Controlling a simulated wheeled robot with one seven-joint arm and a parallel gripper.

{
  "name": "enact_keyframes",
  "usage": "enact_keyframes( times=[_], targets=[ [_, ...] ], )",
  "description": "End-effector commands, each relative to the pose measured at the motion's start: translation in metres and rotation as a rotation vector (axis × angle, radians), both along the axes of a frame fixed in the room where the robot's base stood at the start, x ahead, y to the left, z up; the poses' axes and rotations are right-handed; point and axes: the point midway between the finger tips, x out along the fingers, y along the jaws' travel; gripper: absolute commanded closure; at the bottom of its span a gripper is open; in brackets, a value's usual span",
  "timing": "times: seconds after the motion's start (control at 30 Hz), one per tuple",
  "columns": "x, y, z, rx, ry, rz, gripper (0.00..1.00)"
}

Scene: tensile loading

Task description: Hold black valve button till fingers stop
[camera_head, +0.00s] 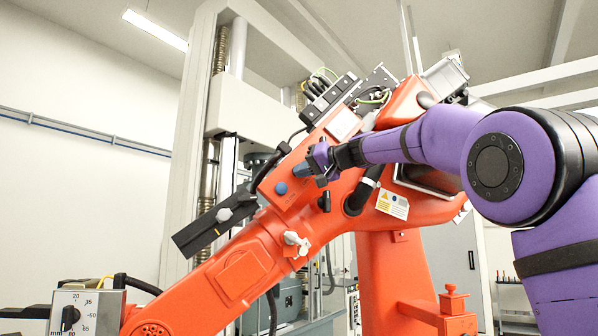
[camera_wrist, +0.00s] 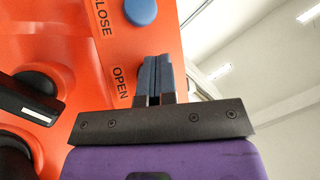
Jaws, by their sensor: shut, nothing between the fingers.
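The orange machine's panel (camera_wrist: 75,60) fills the left of the wrist view. It has a blue round button (camera_wrist: 140,12) by the word CLOSE and the label OPEN (camera_wrist: 118,84) lower down. The blue button also shows in the head view (camera_head: 281,188). My gripper (camera_wrist: 157,60) is shut, its two blue-grey fingers side by side next to OPEN. In the head view my gripper (camera_head: 302,170) is at the panel, up and right of the blue button.
A black bar-shaped part (camera_head: 215,220) with a grey knob sticks out left of the panel. Black rounded parts (camera_wrist: 38,82) stand out from the orange surface in the wrist view. A tall grey test frame (camera_head: 192,120) stands behind. A dial box (camera_head: 85,311) is at lower left.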

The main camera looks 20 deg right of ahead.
Motion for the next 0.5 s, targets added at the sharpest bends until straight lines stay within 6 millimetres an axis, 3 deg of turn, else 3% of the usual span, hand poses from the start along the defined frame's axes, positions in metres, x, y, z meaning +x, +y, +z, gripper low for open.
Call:
enact_keyframes(
  times=[0.5],
  targets=[
    [-0.015,0.001,0.000,0.000,0.000,0.000,1.00]
  ],
)
